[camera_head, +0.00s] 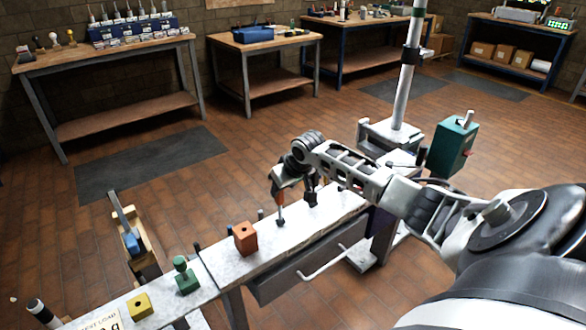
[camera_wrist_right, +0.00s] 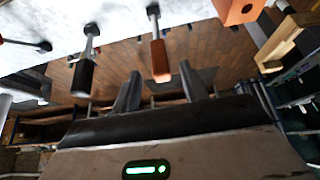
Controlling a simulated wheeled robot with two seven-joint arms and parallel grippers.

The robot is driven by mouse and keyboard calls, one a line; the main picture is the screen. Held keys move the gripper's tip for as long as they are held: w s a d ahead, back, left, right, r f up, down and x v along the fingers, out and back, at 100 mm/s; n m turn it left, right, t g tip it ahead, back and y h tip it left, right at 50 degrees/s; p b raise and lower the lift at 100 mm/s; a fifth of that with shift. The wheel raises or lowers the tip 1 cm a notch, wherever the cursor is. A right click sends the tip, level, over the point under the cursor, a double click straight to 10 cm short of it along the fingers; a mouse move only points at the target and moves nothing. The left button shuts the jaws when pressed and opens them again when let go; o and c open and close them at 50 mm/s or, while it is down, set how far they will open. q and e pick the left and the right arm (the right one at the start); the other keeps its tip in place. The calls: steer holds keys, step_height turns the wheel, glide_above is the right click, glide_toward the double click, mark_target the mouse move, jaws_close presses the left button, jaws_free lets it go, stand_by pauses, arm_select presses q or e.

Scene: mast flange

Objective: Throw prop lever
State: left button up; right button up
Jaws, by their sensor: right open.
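Short levers stand on the pale bench top (camera_head: 215,270). In the right wrist view one has an orange handle (camera_wrist_right: 159,60) and another a black handle (camera_wrist_right: 84,76). A third dark lever (camera_wrist_right: 25,45) lies further left there. My right gripper (camera_head: 296,195) is over the far part of the bench top. In the wrist view its two fingers (camera_wrist_right: 159,82) are apart, with the orange handle's end in line with the gap. I cannot tell whether the handle is between the fingers or beyond them. No label marks the prop lever. My left gripper is out of view.
An orange block (camera_head: 245,238), a green knobbed piece (camera_head: 186,276) and a yellow block (camera_head: 139,306) stand on the bench. A pale mast (camera_head: 404,90) and a green box (camera_head: 452,146) stand beyond. Workbenches line the back wall; the floor between is mostly clear.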

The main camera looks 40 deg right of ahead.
steer(key=v, duration=0.8)
steer(key=shift+r, duration=0.2)
steer(key=shift+s, duration=0.1)
